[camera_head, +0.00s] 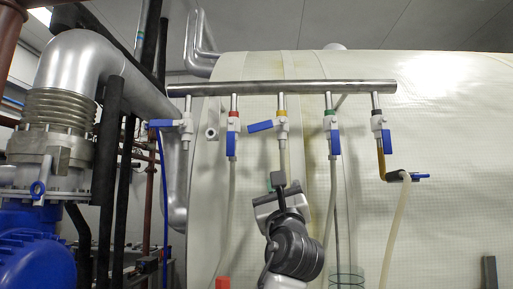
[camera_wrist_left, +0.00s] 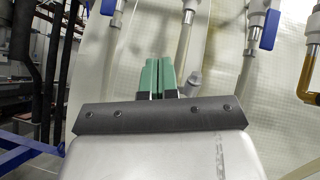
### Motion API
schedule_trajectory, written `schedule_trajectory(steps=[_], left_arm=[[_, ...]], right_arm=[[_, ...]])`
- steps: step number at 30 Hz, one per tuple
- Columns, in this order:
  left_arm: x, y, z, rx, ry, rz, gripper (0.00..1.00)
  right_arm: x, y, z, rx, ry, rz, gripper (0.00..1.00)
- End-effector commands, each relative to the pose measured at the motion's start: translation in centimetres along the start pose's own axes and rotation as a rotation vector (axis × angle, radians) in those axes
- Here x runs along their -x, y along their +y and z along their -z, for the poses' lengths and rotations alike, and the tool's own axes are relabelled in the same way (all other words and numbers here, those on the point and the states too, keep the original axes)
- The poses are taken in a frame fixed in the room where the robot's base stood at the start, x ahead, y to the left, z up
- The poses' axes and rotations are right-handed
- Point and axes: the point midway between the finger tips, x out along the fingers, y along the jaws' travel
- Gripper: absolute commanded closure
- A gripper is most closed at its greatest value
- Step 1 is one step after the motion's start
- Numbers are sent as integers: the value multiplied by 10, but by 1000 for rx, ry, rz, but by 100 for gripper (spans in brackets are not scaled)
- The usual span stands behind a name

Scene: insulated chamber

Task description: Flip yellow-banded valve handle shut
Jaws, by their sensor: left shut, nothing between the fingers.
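The yellow-banded valve (camera_head: 281,114) hangs third from left under the metal pipe. Its blue handle (camera_head: 260,126) sticks out to the left, nearly level, across the line of the valve. My left gripper (camera_head: 278,180) is below this valve, in front of its hose, and does not touch the handle. In the left wrist view its green fingers (camera_wrist_left: 158,76) are together with nothing between them. The lower end of the yellow-banded valve's fitting (camera_wrist_left: 189,12) seems to show at the top there; its handle is out of that view. My right gripper is not in view.
The red-banded valve (camera_head: 233,122) and green-banded valve (camera_head: 331,122) flank it, their blue handles hanging down. A far-left valve (camera_head: 186,125) has its handle pointing left. A black-banded valve (camera_head: 377,120) is at right. Hoses hang close around my gripper.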

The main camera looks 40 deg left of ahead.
Motion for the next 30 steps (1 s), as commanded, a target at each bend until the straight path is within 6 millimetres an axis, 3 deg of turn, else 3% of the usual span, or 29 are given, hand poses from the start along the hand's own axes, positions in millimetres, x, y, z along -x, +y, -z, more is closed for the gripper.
schedule_trajectory(steps=[3,8,19,24,30], left_arm=[[-11,0,-13,-40,-28,-5,100],[-33,-1,-16,-43,-28,-7,100],[-112,0,-19,-40,-25,-7,100],[-127,-1,-37,-38,-27,-6,100],[-134,0,-44,-38,-27,-5,100]], right_arm=[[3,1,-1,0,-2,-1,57],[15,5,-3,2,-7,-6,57],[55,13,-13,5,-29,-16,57],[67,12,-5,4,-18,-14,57],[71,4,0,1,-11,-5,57]])
